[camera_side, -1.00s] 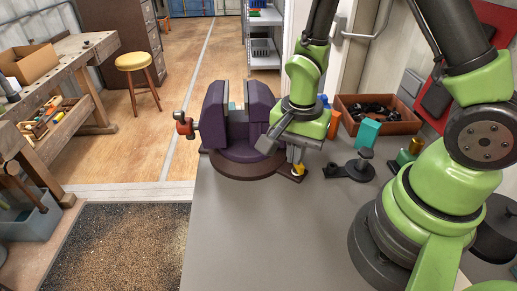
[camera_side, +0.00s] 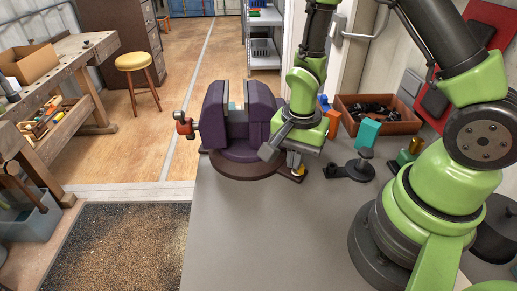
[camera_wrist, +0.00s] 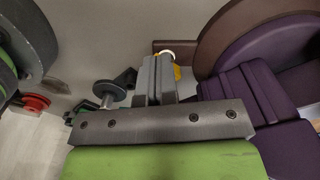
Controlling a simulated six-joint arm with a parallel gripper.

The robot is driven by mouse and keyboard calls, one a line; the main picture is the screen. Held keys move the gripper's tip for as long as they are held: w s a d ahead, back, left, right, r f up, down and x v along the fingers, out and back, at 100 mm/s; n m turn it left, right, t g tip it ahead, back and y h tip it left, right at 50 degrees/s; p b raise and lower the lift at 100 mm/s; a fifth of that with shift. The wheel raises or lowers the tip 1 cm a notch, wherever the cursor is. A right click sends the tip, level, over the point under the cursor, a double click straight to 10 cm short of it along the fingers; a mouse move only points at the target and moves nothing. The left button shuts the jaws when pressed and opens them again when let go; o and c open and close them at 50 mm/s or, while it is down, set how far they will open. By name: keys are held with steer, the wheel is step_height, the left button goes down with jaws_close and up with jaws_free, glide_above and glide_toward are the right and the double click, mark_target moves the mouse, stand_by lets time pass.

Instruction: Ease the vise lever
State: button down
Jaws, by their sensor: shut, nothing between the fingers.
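The purple vise (camera_side: 225,128) stands upright on a round brown base at the left end of the grey bench. A bar end with an orange-red knob (camera_side: 184,127) sticks out at its left; I cannot tell whether this is the lever. My gripper (camera_side: 294,163) is shut and empty, pointing down just right of the vise. Its fingertips are close to a small yellow piece (camera_side: 298,171) by the base; contact is unclear. In the wrist view, my gripper (camera_wrist: 157,63) partly hides the yellow piece (camera_wrist: 177,71), with the purple vise (camera_wrist: 246,97) to the right.
A dark fixture with a round post (camera_side: 352,168) stands right of my gripper. Behind it are a teal block (camera_side: 367,132) and a brown bin (camera_side: 391,126) of dark parts. An orange block (camera_side: 333,124) is behind my gripper. The bench front (camera_side: 265,235) is clear.

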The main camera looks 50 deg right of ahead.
steer(key=shift+f, duration=1.45)
steer(key=shift+w+d, duration=0.1)
steer(key=shift+w, duration=0.2)
steer(key=shift+a, duration=0.5)
step_height(320, 180, up, 6)
steer(key=shift+s, duration=0.15)
